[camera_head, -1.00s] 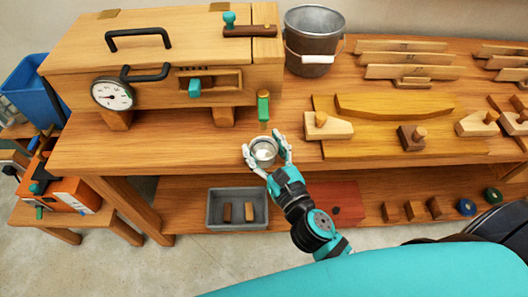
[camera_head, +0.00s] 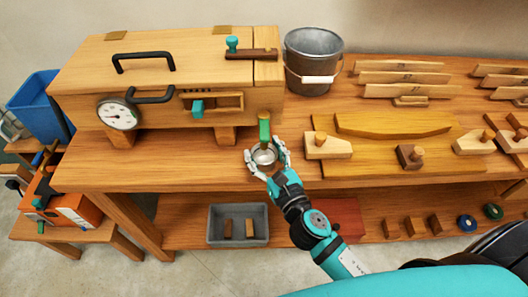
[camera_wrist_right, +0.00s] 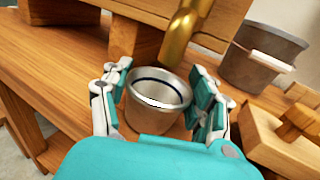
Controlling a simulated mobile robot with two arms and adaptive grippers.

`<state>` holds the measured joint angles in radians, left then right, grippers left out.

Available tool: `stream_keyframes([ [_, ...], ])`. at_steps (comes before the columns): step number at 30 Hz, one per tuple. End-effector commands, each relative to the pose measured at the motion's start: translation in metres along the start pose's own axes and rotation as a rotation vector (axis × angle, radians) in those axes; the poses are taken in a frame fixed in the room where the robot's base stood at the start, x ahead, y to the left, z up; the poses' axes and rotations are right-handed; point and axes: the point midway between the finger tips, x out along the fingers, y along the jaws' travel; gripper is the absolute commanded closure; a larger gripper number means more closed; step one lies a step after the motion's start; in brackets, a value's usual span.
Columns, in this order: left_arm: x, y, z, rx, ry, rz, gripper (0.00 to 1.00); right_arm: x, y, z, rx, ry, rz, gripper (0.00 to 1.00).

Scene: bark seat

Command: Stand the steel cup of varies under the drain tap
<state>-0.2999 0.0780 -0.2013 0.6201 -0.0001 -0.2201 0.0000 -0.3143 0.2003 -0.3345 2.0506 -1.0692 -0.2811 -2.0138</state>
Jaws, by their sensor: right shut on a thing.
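The steel cup (camera_head: 264,158) is upright between the fingers of my right gripper (camera_head: 265,160), which is shut on it at the front of the bench. In the right wrist view the cup (camera_wrist_right: 158,98) shows its open mouth, with a finger on each side. The drain tap (camera_head: 264,132), with a green handle and a brass spout (camera_wrist_right: 181,35), hangs from the right end of the wooden box. In the head view its lower end meets the cup's far rim; in the wrist view the spout is above and just behind the mouth. My left gripper is not in view.
The wooden steam box (camera_head: 165,75) with a dial stands on the bench behind. A metal bucket (camera_head: 314,62) stands right of it. Wooden clamp blocks (camera_head: 328,146) lie right of the cup. A grey tray (camera_head: 238,239) sits on the lower shelf.

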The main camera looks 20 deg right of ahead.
Motion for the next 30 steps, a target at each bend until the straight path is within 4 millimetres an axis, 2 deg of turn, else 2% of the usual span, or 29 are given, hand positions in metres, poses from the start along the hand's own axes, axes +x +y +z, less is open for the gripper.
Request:
stream_keyframes([
  [9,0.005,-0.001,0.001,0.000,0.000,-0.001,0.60,0.000,0.000,-0.006,0.000,0.000,0.001,0.82],
  [10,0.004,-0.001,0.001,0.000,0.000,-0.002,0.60,0.000,0.000,-0.005,0.000,0.000,0.001,0.37],
  [16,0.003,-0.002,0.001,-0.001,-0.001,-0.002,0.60,0.000,0.000,-0.005,0.000,0.000,0.000,0.12],
  [25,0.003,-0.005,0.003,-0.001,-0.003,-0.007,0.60,-0.003,0.000,-0.005,0.000,0.002,0.000,0.12],
  [30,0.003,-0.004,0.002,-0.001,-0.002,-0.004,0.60,-0.024,0.000,-0.006,0.001,0.005,-0.002,0.12],
])
